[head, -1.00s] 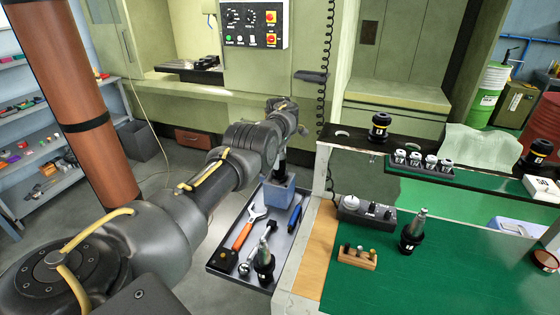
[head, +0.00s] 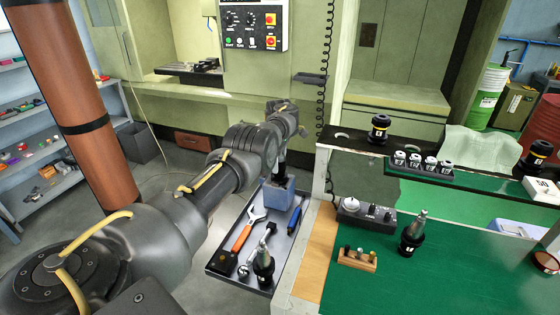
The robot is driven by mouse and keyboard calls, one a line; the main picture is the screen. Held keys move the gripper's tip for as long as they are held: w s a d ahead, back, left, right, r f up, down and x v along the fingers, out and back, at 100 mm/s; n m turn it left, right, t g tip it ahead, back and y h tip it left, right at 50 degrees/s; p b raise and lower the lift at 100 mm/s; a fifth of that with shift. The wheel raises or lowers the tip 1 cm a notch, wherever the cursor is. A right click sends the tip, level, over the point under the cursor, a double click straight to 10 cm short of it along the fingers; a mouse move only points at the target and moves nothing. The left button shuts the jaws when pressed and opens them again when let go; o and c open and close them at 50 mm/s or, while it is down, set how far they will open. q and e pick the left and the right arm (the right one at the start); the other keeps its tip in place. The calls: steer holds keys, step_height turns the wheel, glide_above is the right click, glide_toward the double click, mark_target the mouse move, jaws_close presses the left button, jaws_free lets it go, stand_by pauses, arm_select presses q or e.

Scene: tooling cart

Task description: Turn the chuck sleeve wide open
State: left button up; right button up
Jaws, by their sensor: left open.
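A blue block (head: 279,196) stands at the back of the grey tray beside the bench. A dark upright piece (head: 280,175) shows at its top, and I take it for the chuck with its sleeve. My left arm reaches in from the left, and its wrist is above the block. My left gripper (head: 280,160) points down at the chuck and is open. The fingers are small and dark here, so I cannot tell whether they touch the sleeve. The sleeve's own opening is hidden. My right gripper is not in view.
The tray (head: 224,272) also holds an orange-handled wrench (head: 245,233), a blue-handled tool (head: 295,216) and a tapered holder (head: 263,268). On the green bench mat (head: 450,285) stand another tapered holder (head: 413,232), a small wooden rack (head: 357,259) and a grey control box (head: 365,213).

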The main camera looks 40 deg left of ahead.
arm_select(q)
step_height(320, 180, up, 11)
steer(key=shift+f+b, duration=0.1)
steer(key=shift+b, duration=0.95)
